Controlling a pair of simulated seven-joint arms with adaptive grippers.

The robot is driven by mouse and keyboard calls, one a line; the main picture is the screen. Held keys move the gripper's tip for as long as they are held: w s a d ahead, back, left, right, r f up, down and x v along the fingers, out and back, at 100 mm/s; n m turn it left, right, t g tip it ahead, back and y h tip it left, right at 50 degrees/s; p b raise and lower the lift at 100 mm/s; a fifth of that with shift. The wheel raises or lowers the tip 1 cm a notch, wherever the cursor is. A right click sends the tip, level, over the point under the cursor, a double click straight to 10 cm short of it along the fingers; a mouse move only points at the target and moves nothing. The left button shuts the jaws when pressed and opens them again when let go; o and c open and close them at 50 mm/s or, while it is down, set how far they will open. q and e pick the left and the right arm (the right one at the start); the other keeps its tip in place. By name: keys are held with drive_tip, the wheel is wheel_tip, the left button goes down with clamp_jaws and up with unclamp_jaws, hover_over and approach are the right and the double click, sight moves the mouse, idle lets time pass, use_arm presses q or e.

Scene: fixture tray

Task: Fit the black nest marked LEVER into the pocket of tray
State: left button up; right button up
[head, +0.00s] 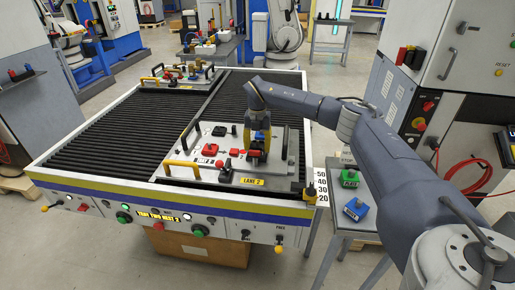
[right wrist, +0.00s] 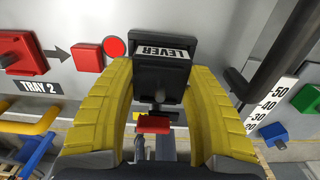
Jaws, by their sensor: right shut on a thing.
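The black nest marked LEVER (right wrist: 161,75) is between the yellow fingers of my right gripper (right wrist: 165,105) in the right wrist view, its white label at the far end. My right gripper (head: 258,147) is shut on it, over the right part of the tray (head: 180,174) in the head view. My left gripper is not in view.
Red parts (head: 210,149) sit on the tray left of my right gripper. Another tray (head: 178,77) with parts is farther back. A side table at right holds a green block (head: 349,178) and a blue block (head: 355,209). Bare rollers lie left of the tray.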

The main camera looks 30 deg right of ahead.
drive_tip(key=shift+f, duration=0.4)
drive_tip(key=o, duration=1.4)
drive_tip(key=shift+f, duration=0.15)
wheel_tip(320, 180, up, 12)
drive_tip(key=shift+r, duration=0.15)
